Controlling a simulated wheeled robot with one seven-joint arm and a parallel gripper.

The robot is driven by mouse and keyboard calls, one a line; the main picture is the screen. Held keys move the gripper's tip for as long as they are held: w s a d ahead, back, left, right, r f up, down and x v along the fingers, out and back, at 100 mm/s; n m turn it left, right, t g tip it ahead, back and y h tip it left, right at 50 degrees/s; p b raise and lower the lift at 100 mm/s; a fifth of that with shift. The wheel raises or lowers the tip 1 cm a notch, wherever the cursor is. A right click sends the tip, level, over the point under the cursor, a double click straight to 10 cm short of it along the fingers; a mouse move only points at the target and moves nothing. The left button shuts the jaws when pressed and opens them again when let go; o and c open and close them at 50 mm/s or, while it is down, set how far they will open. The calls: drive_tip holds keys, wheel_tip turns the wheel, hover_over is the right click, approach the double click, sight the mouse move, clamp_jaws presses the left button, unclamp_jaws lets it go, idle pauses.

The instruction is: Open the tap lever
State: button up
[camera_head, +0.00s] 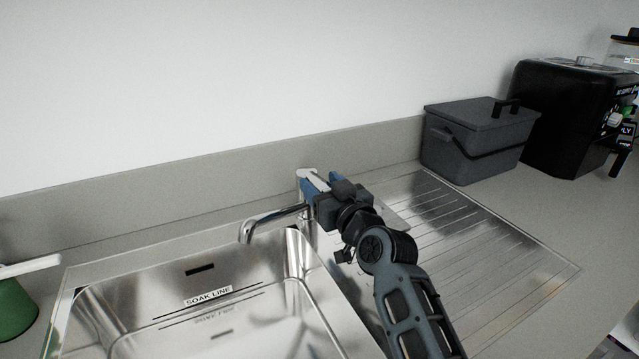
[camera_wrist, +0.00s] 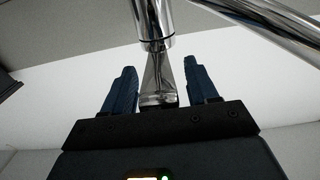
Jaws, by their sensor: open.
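The chrome tap stands behind the sink. Its curved spout (camera_head: 265,222) reaches out to the left over the basin. Its pale, shiny lever (camera_head: 312,178) is at the top, beside my gripper (camera_head: 314,185). In the wrist view, the chrome tap body (camera_wrist: 153,20) is at the top middle and the flat lever (camera_wrist: 158,82) extends down from it. My gripper (camera_wrist: 160,66) is open, with one blue finger on each side of the lever. Gaps show between the lever and both fingers. My wrist hides the tap's base in the head view.
The steel sink basin (camera_head: 180,268) is at the lower left, with the ribbed drainboard (camera_head: 490,235) to the right. A dark grey lidded box (camera_head: 470,145) and a black appliance (camera_head: 565,110) stand at the back right. A green container (camera_head: 14,305) is at the far left.

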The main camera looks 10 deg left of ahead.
drive_tip(key=shift+w+a, duration=0.35)
drive_tip(key=shift+w, duration=0.25)
drive_tip(key=shift+c, duration=0.4)
clamp_jaws()
